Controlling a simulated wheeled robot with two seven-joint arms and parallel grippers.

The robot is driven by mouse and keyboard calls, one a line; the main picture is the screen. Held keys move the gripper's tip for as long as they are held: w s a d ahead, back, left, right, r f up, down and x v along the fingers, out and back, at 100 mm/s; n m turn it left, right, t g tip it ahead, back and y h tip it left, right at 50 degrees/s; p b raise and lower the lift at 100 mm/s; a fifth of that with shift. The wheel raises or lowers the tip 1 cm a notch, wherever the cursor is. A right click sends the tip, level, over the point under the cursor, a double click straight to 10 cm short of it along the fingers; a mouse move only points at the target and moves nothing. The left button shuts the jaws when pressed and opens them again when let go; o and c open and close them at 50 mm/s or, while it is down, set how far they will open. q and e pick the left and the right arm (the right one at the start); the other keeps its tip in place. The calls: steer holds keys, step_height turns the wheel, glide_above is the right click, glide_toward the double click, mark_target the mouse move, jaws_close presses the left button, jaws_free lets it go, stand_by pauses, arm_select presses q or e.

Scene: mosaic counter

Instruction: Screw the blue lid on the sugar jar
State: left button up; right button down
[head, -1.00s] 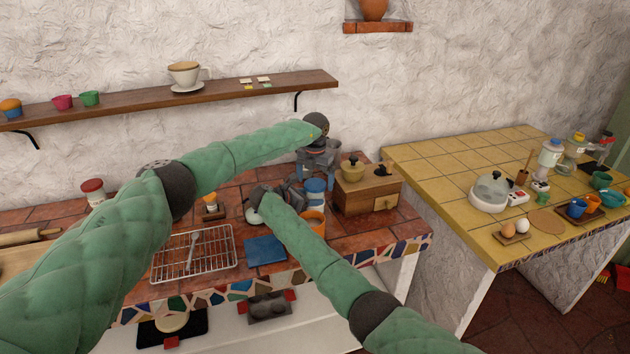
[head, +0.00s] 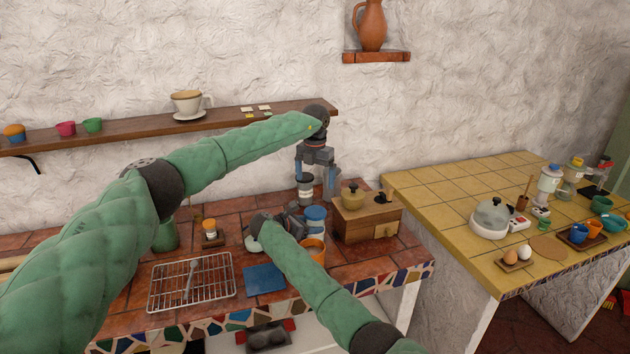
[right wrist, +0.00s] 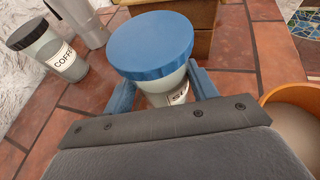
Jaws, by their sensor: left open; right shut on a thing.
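The sugar jar (right wrist: 165,90) stands upright on the tiled counter, its label partly hidden. The blue lid (right wrist: 150,45) sits on the jar's top in the right wrist view; I cannot tell how tightly. It also shows in the head view (head: 316,212). My right gripper (right wrist: 163,90) is shut on the jar's body, one blue finger on each side below the lid. In the head view its arm comes in from the lower right. My left gripper (head: 318,180) is open, pointing down above and behind the jar, apart from the lid.
A dark-lidded coffee jar (right wrist: 47,50) stands behind, near a grey metal vessel (right wrist: 82,18). A wooden grinder box (head: 368,218) is to the right. An orange pot (right wrist: 292,115) stands close beside my right gripper. A wire rack (head: 192,283) and blue cloth (head: 265,278) lie left.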

steer(key=shift+c, duration=1.9)
jaws_free()
steer(key=shift+s+a, duration=0.1)
steer(key=shift+s+a, duration=0.15)
steer(key=shift+a, duration=0.1)
steer(key=b+v, duration=0.3)
steer(key=v, duration=0.4)
steer(key=shift+d+r, duration=0.1)
